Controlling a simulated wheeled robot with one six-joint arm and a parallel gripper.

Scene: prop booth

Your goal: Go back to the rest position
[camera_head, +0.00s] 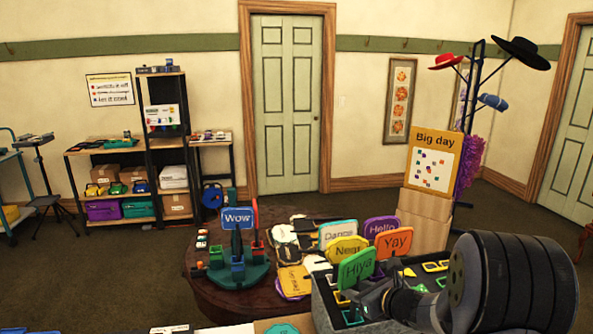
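My arm comes in at the lower right, and a large dark ribbed part of it hides what is behind. My gripper (362,298) is low over a grey box with several coloured slots (325,306), just below the green "Hiya" sign (357,267). The gripper is small and seen from an angle, so I cannot tell whether its fingers are open or shut, or whether they touch anything. The "Neat" sign (346,248), "Yay" sign (396,241), "Dance" sign (338,232) and "Hello" sign (381,226) stand behind.
A round brown table (215,296) holds a teal stand (239,277) with a blue "Wow" sign (237,218) and several flat signs. A "Big day" board (432,160) stands behind, near a hat rack (478,75). Shelves (110,185) line the left wall. Open floor lies at left.

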